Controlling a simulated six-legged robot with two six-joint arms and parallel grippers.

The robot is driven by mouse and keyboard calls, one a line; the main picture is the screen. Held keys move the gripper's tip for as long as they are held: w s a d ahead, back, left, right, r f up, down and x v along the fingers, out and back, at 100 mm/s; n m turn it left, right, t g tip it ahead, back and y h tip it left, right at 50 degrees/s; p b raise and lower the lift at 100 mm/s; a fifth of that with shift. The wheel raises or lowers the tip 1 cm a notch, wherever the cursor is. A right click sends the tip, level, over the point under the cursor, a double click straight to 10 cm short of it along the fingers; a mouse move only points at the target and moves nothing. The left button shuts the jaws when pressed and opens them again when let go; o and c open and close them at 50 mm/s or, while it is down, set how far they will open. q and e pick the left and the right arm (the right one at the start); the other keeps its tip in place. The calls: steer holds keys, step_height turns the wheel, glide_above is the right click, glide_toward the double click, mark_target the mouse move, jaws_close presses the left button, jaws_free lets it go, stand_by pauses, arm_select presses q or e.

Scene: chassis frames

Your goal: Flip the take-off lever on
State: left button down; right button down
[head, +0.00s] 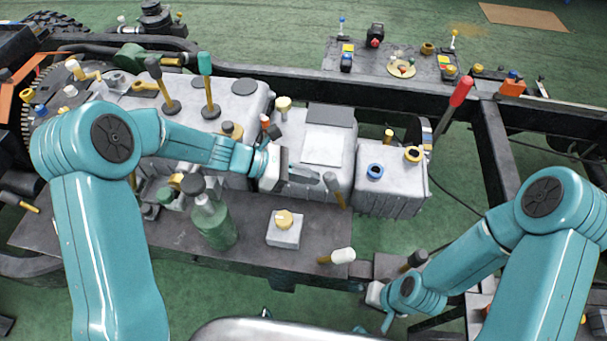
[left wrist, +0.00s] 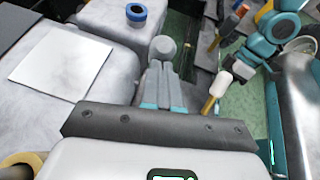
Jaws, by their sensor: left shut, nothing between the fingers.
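A lever with a dark grey knob (head: 331,179) and a brown shaft stands at the front of the grey gearbox housing; no label shows, so I cannot confirm it is the take-off lever. My left gripper (head: 318,177) is shut and empty, its fingertips right at this knob. In the left wrist view the shut fingers (left wrist: 162,85) point at the rounded grey knob (left wrist: 163,48), very close; I cannot tell whether they touch. The shaft is hidden there. My right gripper (head: 387,318) is low at the right, near the bench edge, its fingers too small to read.
A green bottle (head: 214,226) and a small box with a yellow knob (head: 284,232) stand in front of the housing.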

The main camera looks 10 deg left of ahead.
mark_target(331, 179)
arm_select(q)
steer(key=shift+r, duration=0.1)
steer(key=d+r+y+p, duration=0.1)
steer(key=p, duration=0.1)
steer(key=d+r+y+p, duration=0.1)
steer(key=d+p, duration=0.1)
steer(key=p, duration=0.1)
steer(key=d+r+y+p, duration=0.1)
steer(key=d+p, duration=0.1)
steer(key=shift+d+r+y, duration=0.1)
steer(key=shift+d+y, duration=0.05)
steer(key=shift+y, duration=0.25)
steer(key=d, duration=0.6)
steer(key=shift+d, duration=0.15)
steer(key=shift+f, duration=0.2)
